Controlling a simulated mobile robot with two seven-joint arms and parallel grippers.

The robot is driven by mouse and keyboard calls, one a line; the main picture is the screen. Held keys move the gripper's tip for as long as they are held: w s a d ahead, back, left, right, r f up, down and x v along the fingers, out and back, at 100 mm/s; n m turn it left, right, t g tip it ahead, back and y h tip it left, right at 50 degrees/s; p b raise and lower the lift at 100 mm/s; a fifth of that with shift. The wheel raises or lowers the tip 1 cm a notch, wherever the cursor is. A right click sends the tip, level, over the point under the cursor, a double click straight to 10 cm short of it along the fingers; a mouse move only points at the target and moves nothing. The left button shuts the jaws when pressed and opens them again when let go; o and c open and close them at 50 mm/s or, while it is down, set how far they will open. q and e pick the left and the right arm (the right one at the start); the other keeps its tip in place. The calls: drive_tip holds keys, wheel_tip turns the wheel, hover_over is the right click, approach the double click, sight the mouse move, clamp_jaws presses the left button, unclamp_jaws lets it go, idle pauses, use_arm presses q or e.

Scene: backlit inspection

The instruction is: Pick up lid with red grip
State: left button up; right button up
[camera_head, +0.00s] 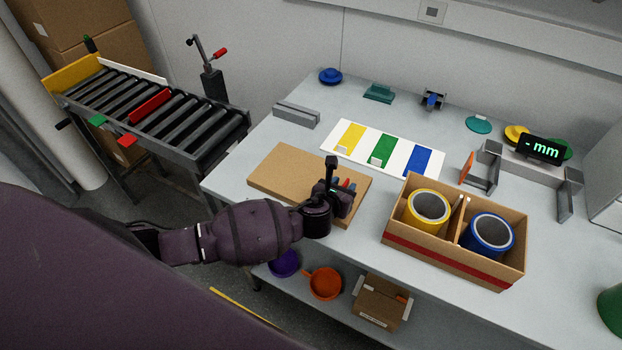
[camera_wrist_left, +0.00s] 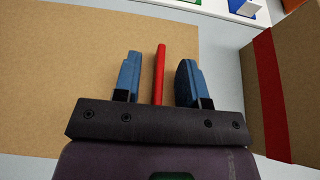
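The lid is a flat brown cardboard panel (camera_head: 283,168) lying on the table; it fills the left of the left wrist view (camera_wrist_left: 60,70). Its red grip (camera_wrist_left: 160,73) stands up as a narrow bar between the two blue fingertips of my left gripper (camera_wrist_left: 158,80). A gap shows on each side of the bar, so the fingers are open around it and not closed on it. In the head view my left gripper (camera_head: 342,186) is over the lid's right end and hides most of the grip. My right gripper is not in view.
An open cardboard box (camera_head: 455,268) with a yellow roll (camera_head: 413,216) and a blue roll (camera_head: 473,245) stands close to the right of my left gripper. A white board with coloured stripes (camera_head: 365,155) lies behind the lid. A roller conveyor (camera_head: 190,125) stands at left.

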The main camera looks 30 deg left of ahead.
use_arm(q)
drive_tip(key=shift+c, duration=0.3)
clamp_jaws()
drive_tip(key=shift+r, duration=0.1)
